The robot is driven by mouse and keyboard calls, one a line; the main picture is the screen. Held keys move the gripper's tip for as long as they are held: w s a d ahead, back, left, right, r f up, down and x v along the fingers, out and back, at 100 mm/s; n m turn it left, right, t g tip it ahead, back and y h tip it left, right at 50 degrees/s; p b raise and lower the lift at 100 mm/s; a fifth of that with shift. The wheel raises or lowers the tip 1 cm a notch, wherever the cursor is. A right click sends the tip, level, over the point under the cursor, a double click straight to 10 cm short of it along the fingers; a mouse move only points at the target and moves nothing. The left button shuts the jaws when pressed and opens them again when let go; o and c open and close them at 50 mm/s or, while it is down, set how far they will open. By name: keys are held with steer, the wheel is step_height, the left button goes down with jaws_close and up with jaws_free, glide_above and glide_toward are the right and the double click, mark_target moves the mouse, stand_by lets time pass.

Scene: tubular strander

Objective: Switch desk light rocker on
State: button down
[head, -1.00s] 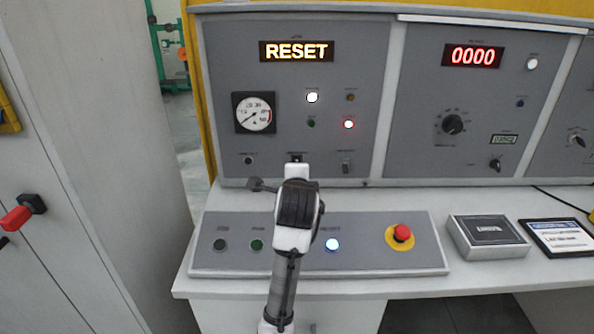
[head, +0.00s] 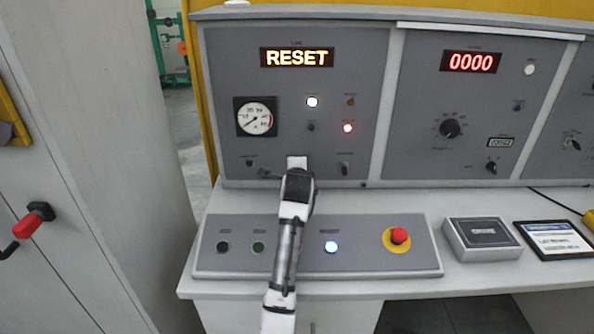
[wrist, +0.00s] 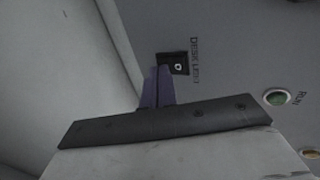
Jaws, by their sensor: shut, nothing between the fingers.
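The desk light rocker (wrist: 177,64) is a small black switch with a white mark, set in the grey panel beside a "DESK LIGHT" label in the wrist view. My gripper (wrist: 160,70) is shut and empty. Its dark fingertips overlap the rocker's near-left edge in the wrist view; I cannot tell whether they touch it.
A green RUN lamp (wrist: 277,97) sits near the rocker. A gauge (head: 255,117) and a toggle (head: 345,169) flank the arm. Below is a sloped button box (head: 210,262) with a red emergency stop (head: 400,236). A grey cabinet (head: 110,120) stands left.

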steer(key=shift+f, duration=0.1)
steer(key=shift+w+f+t+b, duration=0.2)
steer(key=shift+f+t+b, duration=0.15)
steer(key=shift+b, duration=0.8)
steer(key=shift+r+p, duration=0.4)
steer(key=shift+p, duration=0.05)
steer(key=shift+r, duration=0.15)
steer(key=shift+r+p, duration=0.65)
steer(key=shift+r, duration=0.3)
